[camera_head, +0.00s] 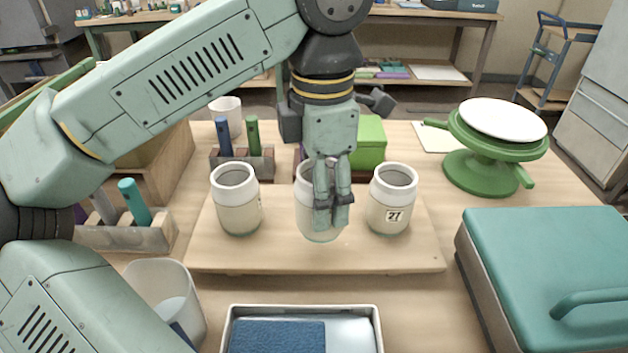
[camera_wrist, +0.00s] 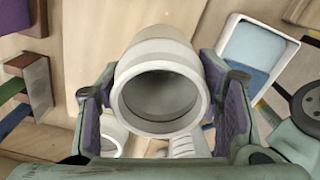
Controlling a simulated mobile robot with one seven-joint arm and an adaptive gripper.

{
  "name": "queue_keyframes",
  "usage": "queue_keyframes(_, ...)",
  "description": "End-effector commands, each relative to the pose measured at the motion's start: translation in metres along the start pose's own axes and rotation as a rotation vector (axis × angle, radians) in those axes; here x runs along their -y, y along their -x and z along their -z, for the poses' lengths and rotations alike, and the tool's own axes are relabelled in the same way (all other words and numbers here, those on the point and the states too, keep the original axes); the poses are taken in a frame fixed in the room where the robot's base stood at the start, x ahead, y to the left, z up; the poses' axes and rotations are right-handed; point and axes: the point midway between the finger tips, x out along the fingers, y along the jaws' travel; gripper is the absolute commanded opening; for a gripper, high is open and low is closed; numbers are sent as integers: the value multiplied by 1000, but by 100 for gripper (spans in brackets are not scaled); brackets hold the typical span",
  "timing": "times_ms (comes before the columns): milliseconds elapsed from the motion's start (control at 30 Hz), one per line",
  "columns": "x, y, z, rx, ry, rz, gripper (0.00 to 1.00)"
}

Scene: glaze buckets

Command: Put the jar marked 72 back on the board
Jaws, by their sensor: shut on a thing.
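My gripper (camera_head: 334,205) points straight down at the middle of the wooden board (camera_head: 270,257) and is shut on a white-rimmed cream jar (camera_head: 304,214). In the wrist view this jar (camera_wrist: 152,62) sits between the two finger pads, its open mouth towards the camera. The held jar is upright, over the middle of the board; I cannot tell whether its base touches. No number shows on it. A similar jar (camera_head: 236,205) stands on the board to the left. Another jar (camera_head: 388,205) stands to the right, with a label that looks like 27.
A green lidded box (camera_head: 369,143) and a tool holder (camera_head: 243,163) stand behind the board. A green turntable (camera_head: 483,160) and a teal-lidded case (camera_head: 550,250) are on the right. A tray with a blue pad (camera_head: 277,337) and a clear bucket (camera_head: 170,290) are in front.

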Motion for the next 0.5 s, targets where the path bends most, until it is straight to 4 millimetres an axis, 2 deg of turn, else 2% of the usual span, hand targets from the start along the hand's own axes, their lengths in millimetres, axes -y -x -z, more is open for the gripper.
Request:
queue_keyframes(33, -11, 2, -2, 2, 0, 3, 20)
queue_keyframes(133, -28, -1, -4, 1, 0, 1, 20)
queue_keyframes(433, -52, -3, -7, 2, 0, 1, 20)
queue_keyframes(500, -53, -14, -6, 1, -2, 3, 20)
